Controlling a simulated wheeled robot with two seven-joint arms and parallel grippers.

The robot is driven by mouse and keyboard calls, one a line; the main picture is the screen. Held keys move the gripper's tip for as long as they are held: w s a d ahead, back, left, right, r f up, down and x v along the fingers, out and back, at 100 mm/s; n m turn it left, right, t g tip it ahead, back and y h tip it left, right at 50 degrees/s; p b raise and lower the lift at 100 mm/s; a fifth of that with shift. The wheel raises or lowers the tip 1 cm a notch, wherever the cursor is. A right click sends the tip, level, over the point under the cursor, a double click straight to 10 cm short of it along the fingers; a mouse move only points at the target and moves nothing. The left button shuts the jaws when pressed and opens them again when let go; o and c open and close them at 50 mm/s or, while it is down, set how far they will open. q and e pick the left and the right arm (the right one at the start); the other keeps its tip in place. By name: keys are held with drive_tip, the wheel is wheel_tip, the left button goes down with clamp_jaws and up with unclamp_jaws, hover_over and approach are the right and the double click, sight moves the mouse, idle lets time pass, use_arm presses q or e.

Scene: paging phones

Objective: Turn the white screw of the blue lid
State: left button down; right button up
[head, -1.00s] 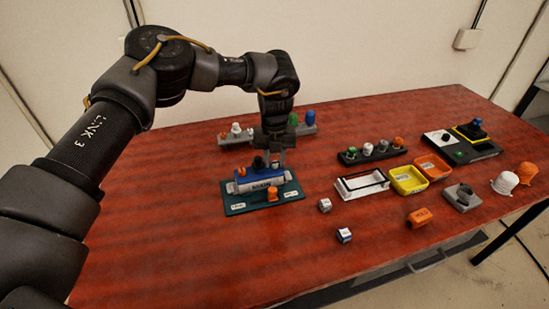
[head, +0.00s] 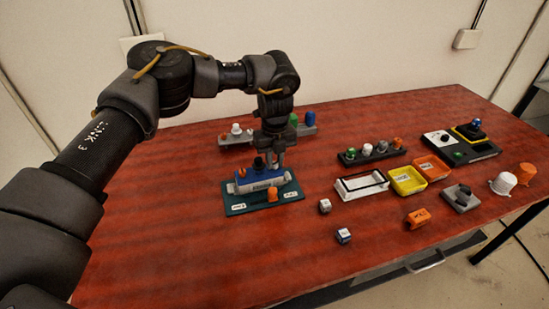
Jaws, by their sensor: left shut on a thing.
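A white case with a blue lid (head: 252,183) stands on a dark green base plate (head: 237,208) at the left middle of the table. On the lid an orange screw (head: 241,172) and a black screw (head: 259,162) show left of my gripper. My left gripper (head: 272,165) points down at the right part of the lid and is shut on a screw there. Its fingers hide that screw, so its white colour does not show. An orange piece (head: 272,194) stands on the plate in front of the case. My right gripper is not in view.
A grey rack (head: 307,130) with several coloured pieces stands behind my gripper. White (head: 350,195), yellow (head: 398,190) and orange (head: 430,176) trays lie to the right. Two small cubes (head: 325,206) (head: 344,236) lie in front of them. The left front table is clear.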

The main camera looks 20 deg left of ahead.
use_arm(q)
drive_tip(key=n+p, duration=0.1)
drive_tip(key=n, duration=0.1)
drive_tip(key=shift+r+n, duration=0.1)
drive_tip(key=shift+n, duration=0.3)
drive_tip(key=n+p, duration=0.1)
drive_tip(key=n, duration=0.1)
drive_tip(key=shift+r+n+p, duration=0.1)
drive_tip(key=shift+n+p, duration=0.2)
drive_tip(key=shift+n, duration=0.1)
drive_tip(key=n+p, duration=0.5)
drive_tip(key=shift+n+p, duration=1.3)
drive_tip(key=shift+n, duration=0.6)
drive_tip(key=shift+f, duration=0.2)
drive_tip(key=c, duration=1.6)
unclamp_jaws()
